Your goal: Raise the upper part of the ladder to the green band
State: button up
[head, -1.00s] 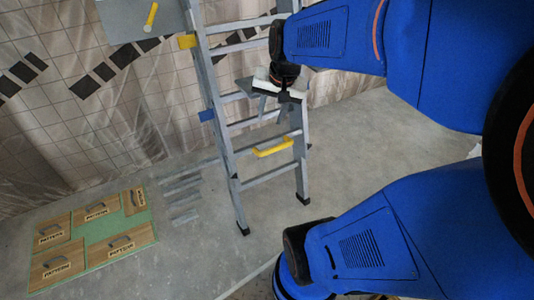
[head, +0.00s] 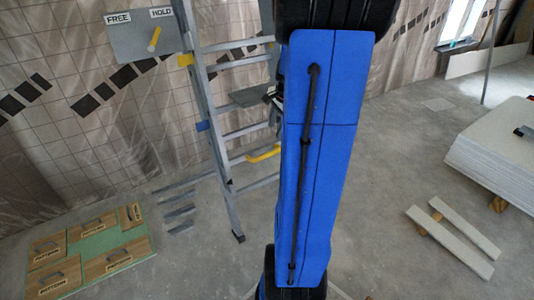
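The grey metal ladder (head: 207,108) stands upright left of the middle, its right side largely hidden by my blue arm. A yellow handle (head: 264,154) sits low on it. A yellow clip (head: 185,60) and a blue clip (head: 203,126) are on its left rail. A grey panel (head: 135,40) at upper left is marked FREE and HOLD. Its yellow lever (head: 154,39) leans slightly toward HOLD. My gripper (head: 272,94) shows only as a small dark and pale edge beside the ladder. Its fingers are hidden behind my arm. I cannot make out a green band on the ladder.
Wooden pattern pieces with handles (head: 118,258) lie on a green board (head: 95,242) on the floor at lower left. Grey strips (head: 178,210) lie near the ladder's foot. A stack of white boards (head: 497,150) and loose planks (head: 450,240) are at right. Floor between is clear.

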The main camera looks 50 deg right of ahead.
aim_at(269, 153)
jog(key=x, duration=1.6)
grip_shut()
